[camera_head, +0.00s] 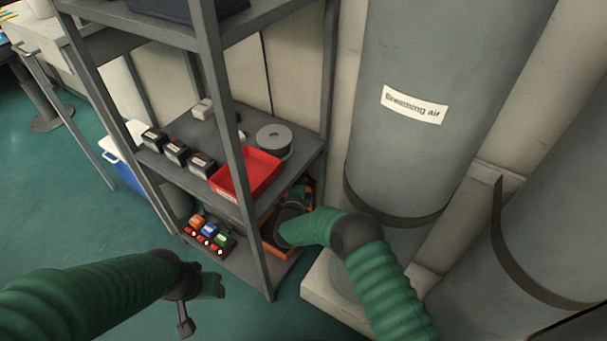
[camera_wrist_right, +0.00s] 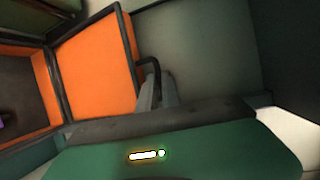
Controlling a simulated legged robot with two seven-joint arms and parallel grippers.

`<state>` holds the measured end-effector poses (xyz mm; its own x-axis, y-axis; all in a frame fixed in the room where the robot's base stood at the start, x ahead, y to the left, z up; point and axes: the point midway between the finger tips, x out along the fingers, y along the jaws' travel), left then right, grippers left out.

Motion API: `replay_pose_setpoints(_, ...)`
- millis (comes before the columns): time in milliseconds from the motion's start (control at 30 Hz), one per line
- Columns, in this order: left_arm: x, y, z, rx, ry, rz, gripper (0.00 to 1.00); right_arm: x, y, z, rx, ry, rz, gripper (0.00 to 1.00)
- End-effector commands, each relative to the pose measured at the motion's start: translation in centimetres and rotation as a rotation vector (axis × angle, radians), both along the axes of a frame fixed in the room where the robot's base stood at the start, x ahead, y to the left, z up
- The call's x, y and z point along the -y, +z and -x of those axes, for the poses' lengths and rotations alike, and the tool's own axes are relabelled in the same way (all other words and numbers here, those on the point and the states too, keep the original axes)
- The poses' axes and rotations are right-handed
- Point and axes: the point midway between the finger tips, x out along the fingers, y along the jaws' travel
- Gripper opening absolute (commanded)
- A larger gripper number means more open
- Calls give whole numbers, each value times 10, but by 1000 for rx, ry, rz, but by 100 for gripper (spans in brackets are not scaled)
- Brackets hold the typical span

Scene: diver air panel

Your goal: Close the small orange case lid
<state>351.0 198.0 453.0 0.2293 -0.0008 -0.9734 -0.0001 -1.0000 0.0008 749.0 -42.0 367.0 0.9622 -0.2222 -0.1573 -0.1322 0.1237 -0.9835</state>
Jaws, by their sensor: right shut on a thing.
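The small orange case (camera_head: 271,237) stands on the lower shelf, partly hidden by my right arm. In the right wrist view its orange lid (camera_wrist_right: 95,80) with a dark rim stands open beside the dark case interior (camera_wrist_right: 18,95). My right gripper (camera_wrist_right: 150,92) is at the lid's outer side, its grey fingers shut on the black lid handle (camera_wrist_right: 150,64). In the head view the right fingertips are hidden behind the wrist. My left gripper (camera_head: 200,304) is open and empty, above the floor in front of the shelf.
The grey shelf post (camera_head: 233,160) stands left of the case. A red bin (camera_head: 245,175), a grey spool (camera_head: 273,140) and several dark boxes sit on the shelf above. Small coloured items (camera_head: 208,232) lie left of the case. Large grey cylinders (camera_head: 430,60) stand on the right.

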Motion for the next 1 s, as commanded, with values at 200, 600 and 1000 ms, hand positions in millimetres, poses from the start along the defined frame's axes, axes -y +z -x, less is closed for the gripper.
replay_pose_setpoints(200,0,9,0,0,0,0,52,-10,-8,16,-15,1,-2,0)
replay_pose_setpoints(600,0,9,0,0,0,0,52,-9,-7,16,-13,0,-1,17)
replay_pose_setpoints(1000,0,51,0,0,0,0,52,-23,8,70,-15,3,1,17)
